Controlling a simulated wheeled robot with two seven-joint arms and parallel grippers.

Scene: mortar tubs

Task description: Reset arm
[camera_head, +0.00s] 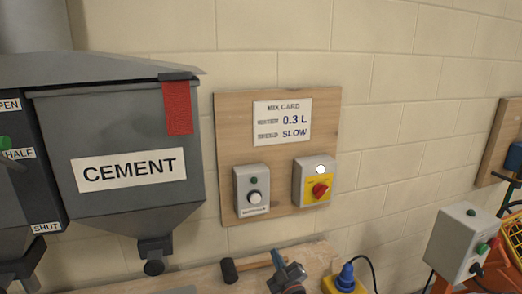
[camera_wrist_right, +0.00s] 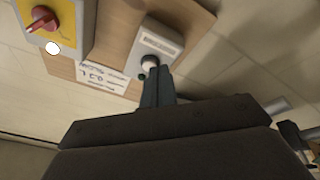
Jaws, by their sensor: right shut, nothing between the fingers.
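My right gripper (camera_head: 279,259) is in the lower middle of the head view, below the wooden board. Its fingers are shut and empty; they also show in the right wrist view (camera_wrist_right: 157,88). In that wrist view the fingertips overlap the lower edge of a white knob (camera_wrist_right: 149,62) on a grey control box (camera_wrist_right: 152,42). I cannot tell from this whether they touch it. In the head view the fingers are clear of that grey box (camera_head: 251,190). My left gripper is not in view.
The wooden board (camera_head: 225,120) bears a mix card (camera_head: 296,120) and a red-knobbed box (camera_head: 313,181). A cement hopper (camera_head: 125,125) hangs at left. A grey switch box (camera_head: 459,240) stands right.

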